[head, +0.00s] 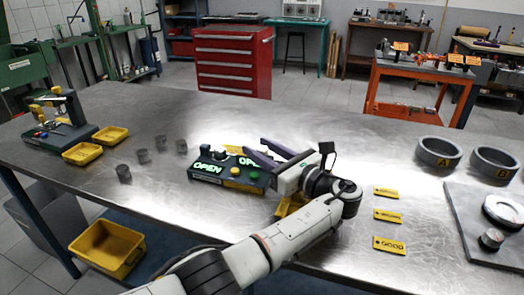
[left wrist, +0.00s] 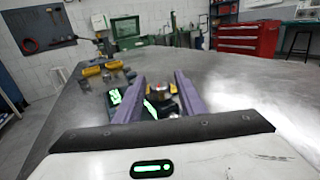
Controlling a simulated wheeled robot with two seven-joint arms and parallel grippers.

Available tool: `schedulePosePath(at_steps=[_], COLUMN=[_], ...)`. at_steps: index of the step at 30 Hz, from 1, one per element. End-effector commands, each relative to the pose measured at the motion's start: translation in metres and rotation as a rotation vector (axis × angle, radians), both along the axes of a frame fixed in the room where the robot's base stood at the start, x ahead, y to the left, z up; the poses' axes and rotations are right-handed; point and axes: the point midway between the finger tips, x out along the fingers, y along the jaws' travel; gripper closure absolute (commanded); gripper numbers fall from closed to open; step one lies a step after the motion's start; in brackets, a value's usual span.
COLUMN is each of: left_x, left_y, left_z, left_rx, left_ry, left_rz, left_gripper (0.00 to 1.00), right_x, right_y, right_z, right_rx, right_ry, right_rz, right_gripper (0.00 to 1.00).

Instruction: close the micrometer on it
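A dark bench device with lit green "OPEN" signs (head: 208,168), probably the micrometer, stands mid-table. It has a yellow and a green button (head: 235,171) on its front. Dark and light parts on its top show only small, so I cannot tell whether a piece sits in it. My left gripper (head: 256,147) has purple fingers spread apart and reaches over the device's right side. In the left wrist view the open fingers (left wrist: 157,88) frame a small red-and-yellow part, and the green signs (left wrist: 150,108) show beside and between them. My right gripper is out of view.
Several grey cylinders (head: 142,156) stand left of the device. Yellow trays (head: 82,153) and another dark fixture (head: 60,120) are farther left. Yellow labels (head: 388,216), grey rings (head: 438,152) and a grey plate (head: 484,222) lie right. The table's back middle is clear.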

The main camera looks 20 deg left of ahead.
Motion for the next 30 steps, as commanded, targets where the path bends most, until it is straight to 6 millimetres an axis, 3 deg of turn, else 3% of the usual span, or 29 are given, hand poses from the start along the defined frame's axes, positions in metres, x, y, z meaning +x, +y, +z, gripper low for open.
schedulePosePath(at_steps=[11, 24, 30], left_x=[0.000, 0.000, 0.000], left_y=[-0.001, 0.000, 0.000], left_z=[0.003, 0.080, 0.097], left_rx=[-0.003, -0.004, -0.003], left_ry=[0.002, 0.000, 0.001], left_rz=[-0.001, 0.001, 0.001], left_gripper=[0.59, 0.59, 0.59], right_x=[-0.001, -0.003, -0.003], right_y=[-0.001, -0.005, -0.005], right_z=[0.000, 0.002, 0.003], right_rx=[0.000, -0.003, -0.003], right_ry=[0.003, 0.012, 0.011], right_rz=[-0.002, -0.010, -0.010], right_gripper=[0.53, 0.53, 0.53])
